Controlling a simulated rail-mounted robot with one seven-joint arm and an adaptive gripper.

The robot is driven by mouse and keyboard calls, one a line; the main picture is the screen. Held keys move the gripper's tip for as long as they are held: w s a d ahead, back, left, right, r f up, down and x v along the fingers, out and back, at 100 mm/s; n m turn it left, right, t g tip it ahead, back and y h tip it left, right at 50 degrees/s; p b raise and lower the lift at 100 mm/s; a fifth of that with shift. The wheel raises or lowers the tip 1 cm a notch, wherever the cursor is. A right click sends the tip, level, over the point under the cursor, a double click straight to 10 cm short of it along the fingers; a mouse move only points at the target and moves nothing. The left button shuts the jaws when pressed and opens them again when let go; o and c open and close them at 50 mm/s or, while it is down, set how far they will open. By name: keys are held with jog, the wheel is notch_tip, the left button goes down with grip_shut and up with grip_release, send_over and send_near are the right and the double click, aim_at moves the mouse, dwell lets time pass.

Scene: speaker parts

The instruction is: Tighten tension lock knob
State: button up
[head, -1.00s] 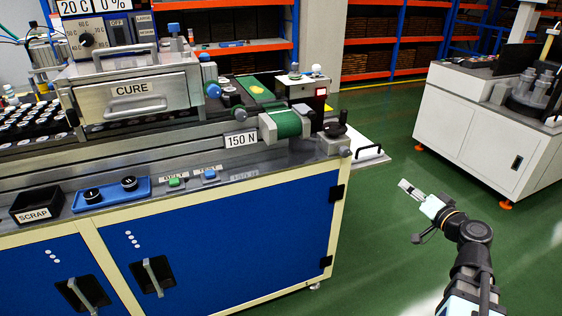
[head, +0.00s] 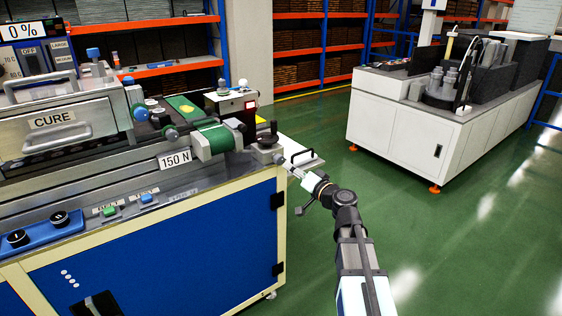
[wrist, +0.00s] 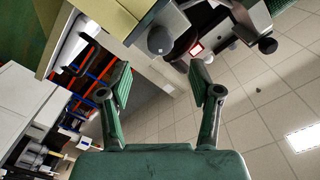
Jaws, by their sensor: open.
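A small grey round knob (head: 280,159) sticks out from the grey block at the right end of the machine; I take it for the tension lock knob. It also shows in the wrist view as a dark grey round end (wrist: 160,40), ahead of the fingers. My gripper (head: 292,169) is just right of the knob at the machine's corner. In the wrist view my gripper (wrist: 160,78) is open, with nothing between its two fingers. The knob lies beyond the fingertips, roughly centred between them and apart from them.
The green belt roller (head: 215,139) and the 150 N label (head: 174,158) are to the left. A white shelf with a black handle (head: 302,157) lies behind my gripper.

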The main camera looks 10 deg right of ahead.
aim_at(281, 161)
jog(key=x, duration=0.7)
jog(key=shift+w+a, duration=0.15)
jog(key=shift+w, duration=0.15)
jog(key=c, duration=1.2)
